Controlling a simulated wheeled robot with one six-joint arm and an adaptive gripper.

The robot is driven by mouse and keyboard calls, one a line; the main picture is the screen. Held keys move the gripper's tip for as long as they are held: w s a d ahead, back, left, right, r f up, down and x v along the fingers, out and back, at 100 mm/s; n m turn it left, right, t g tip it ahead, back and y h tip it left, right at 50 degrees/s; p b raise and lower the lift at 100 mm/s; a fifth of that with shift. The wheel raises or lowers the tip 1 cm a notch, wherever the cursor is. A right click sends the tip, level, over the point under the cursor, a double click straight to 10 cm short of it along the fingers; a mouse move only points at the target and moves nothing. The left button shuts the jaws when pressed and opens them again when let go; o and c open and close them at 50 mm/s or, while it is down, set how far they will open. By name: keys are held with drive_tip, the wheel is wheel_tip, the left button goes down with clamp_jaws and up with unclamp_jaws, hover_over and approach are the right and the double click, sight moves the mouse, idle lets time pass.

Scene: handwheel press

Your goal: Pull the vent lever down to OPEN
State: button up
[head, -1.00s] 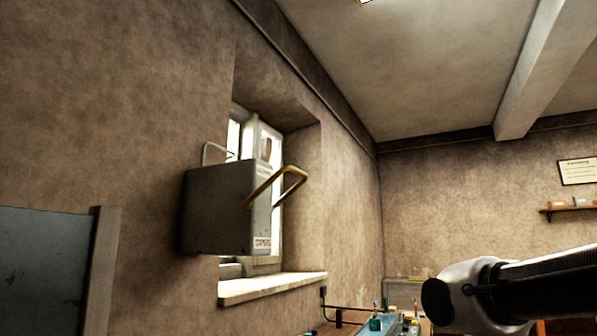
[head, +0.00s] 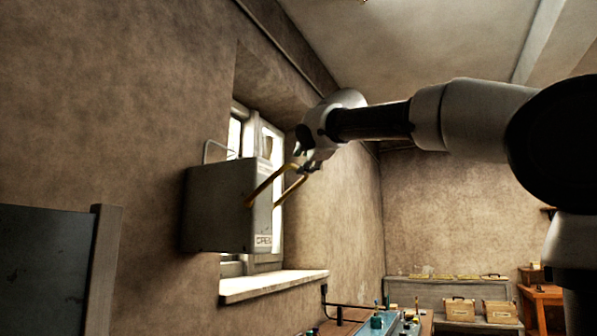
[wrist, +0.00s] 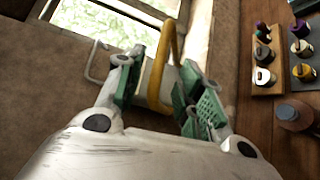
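The vent lever (head: 264,188) is a yellow-brass U-shaped handle on the side of a grey box (head: 215,210) by the window. It slants up and out from the box, above a label reading OPEN (head: 264,240). My gripper (head: 306,168) is at the lever's outer end and partly hides it. In the wrist view, the lever (wrist: 157,75) stands between my two green-padded fingers (wrist: 160,88), which are spread apart with gaps beside the bar. Whether either finger touches it I cannot tell.
The window sill (head: 272,286) juts out below the box. A workbench with a blue-green item (head: 377,321) stands lower down. In the wrist view, a wooden rack (wrist: 263,60) of small bottles lies to the right. Wooden boxes (head: 460,308) stand at the back.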

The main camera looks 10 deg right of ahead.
drive_tip(key=w, duration=0.5)
drive_tip(key=w+f, duration=0.1)
drive_tip(key=w, duration=0.1)
drive_tip(key=shift+w, duration=0.15)
drive_tip(key=shift+c, duration=0.2)
clamp_jaws()
